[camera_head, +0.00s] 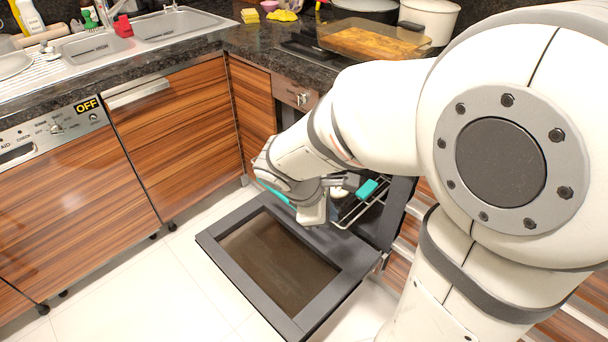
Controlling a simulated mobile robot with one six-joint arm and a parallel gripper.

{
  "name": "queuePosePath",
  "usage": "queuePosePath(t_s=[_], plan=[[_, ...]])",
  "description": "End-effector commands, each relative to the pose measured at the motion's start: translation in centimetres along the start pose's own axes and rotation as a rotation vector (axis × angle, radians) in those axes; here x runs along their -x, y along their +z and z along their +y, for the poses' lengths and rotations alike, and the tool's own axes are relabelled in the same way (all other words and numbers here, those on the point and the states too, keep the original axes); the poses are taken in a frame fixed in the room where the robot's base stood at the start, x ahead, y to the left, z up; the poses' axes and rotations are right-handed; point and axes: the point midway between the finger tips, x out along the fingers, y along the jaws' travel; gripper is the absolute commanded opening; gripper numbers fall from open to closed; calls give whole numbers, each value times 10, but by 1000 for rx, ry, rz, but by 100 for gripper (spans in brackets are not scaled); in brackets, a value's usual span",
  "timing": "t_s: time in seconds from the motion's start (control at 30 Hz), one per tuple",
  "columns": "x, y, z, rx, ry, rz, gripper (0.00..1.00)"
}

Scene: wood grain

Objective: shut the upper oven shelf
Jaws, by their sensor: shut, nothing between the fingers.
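The oven door (328,309) hangs open, folded down flat with its dark glass panel up. A wire shelf (362,212) shows at the oven opening, above the door's inner edge. I cannot tell whether it is the upper one, or how far out it stands. A teal item (367,189) and a small pale item lie at the shelf. My gripper (313,214) is just left of the visible shelf, over the door, pointing down. It is shut with nothing held. My wrist and arm hide most of the oven inside and the shelf's left part.
A dark stone counter (262,42) runs above, with a sink (175,24) and a glass baking dish (372,42) of food. Wooden cabinets and a dishwasher (65,180) stand left. Pale tiled floor (150,290) is clear left of the door.

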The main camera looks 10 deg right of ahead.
Motion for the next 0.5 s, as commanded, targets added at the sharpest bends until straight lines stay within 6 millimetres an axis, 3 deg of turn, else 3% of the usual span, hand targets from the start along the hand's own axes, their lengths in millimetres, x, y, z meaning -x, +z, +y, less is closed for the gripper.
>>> queuePosePath(t_s=[0.03, 0.2, 0.33, 0.5], plan=[[-36, -29, -5, 148, 36, -35, 0], [-84, -86, -1, 559, 153, -132, 0], [-102, -116, 1, 757, 211, -181, 0], [-112, -130, 3, 864, 243, -208, 0]])
